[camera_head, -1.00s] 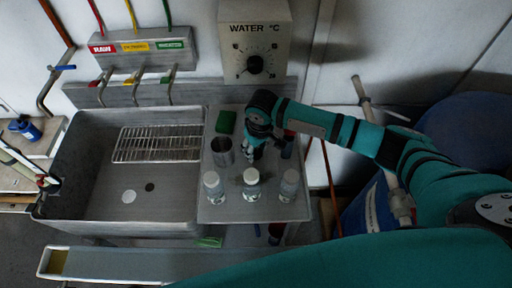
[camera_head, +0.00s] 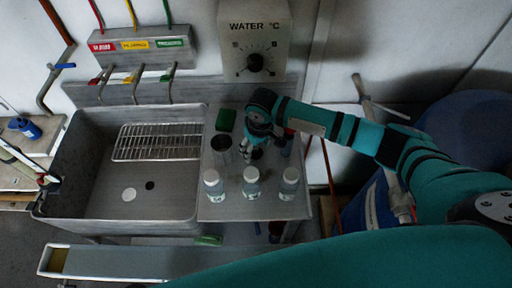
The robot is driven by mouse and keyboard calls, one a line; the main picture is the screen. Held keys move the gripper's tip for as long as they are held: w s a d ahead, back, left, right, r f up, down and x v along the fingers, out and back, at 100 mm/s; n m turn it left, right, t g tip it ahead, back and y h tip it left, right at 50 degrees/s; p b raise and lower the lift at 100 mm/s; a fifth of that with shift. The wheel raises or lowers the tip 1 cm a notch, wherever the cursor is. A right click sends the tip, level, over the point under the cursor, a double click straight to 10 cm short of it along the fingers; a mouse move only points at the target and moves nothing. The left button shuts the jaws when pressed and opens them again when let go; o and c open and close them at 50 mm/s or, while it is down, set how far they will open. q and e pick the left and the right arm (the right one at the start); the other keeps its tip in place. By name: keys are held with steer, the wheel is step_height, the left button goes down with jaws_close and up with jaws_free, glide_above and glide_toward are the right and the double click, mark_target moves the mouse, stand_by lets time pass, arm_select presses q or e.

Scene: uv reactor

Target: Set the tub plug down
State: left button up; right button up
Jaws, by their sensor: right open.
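My right gripper (camera_head: 249,152) points down over the steel drainboard (camera_head: 225,205) to the right of the tub, with its fingers apart. A small dark round piece (camera_head: 258,154) shows right beside the fingers, low at the drainboard; it may be the tub plug, but it is too small and partly hidden to be sure. In the grey tub (camera_head: 80,200), a white disc (camera_head: 129,194) lies on the floor near the dark drain hole (camera_head: 150,186).
Several capped bottles, one in the middle (camera_head: 251,184), line the front of the drainboard. A wire rack (camera_head: 158,142) spans the tub's back. A blue barrel (camera_head: 470,130) is at right.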

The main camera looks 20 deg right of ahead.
mark_target(259, 156)
step_height(259, 156, up, 12)
steer(key=s+b, duration=0.1)
steer(key=shift+s+d+f, duration=0.15)
steer(key=shift+s+d, duration=0.05)
